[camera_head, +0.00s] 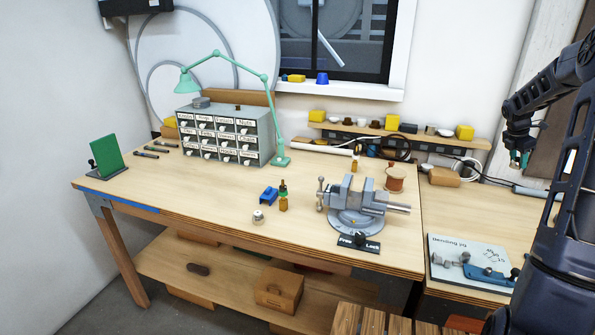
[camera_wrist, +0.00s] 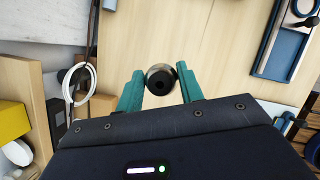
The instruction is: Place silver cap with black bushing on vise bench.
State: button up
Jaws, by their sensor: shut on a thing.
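My gripper (camera_head: 519,159) hangs in the air at the right, above the right-hand worktop. In the wrist view my gripper (camera_wrist: 160,82) has its two teal fingers shut on a round silver cap with a black bushing (camera_wrist: 160,77). The bushing faces the wrist camera. In the head view the cap is too small to make out clearly. The vise bench (camera_head: 205,205) is the long wooden table at the middle and left, with a grey vise (camera_head: 356,203) near its right end.
A bending jig (camera_head: 470,262) lies on the right worktop. The bench's front left is clear.

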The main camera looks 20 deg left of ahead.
jog(key=w+a+r+n+t, duration=0.15)
jog(key=w+a, duration=0.25)
jog(key=a, duration=0.7)
jog(key=w+a+n, duration=0.2)
jog(key=w+a, duration=0.3)
jog(key=a, duration=0.5)
notch_tip(320, 180, up, 3)
jog(key=n+t+y, duration=0.1)
jog(key=n+y, duration=0.3)
jog(key=n, duration=0.6)
send_over(294, 172)
jog(key=s, duration=0.2)
notch_tip(294, 172, down, 20)
jog(key=shift+w+r, duration=0.1)
jog(key=shift+r, duration=0.1)
jog(key=shift+f, duration=0.1)
jog(key=o, duration=1)
jog(key=shift+o, duration=0.2)
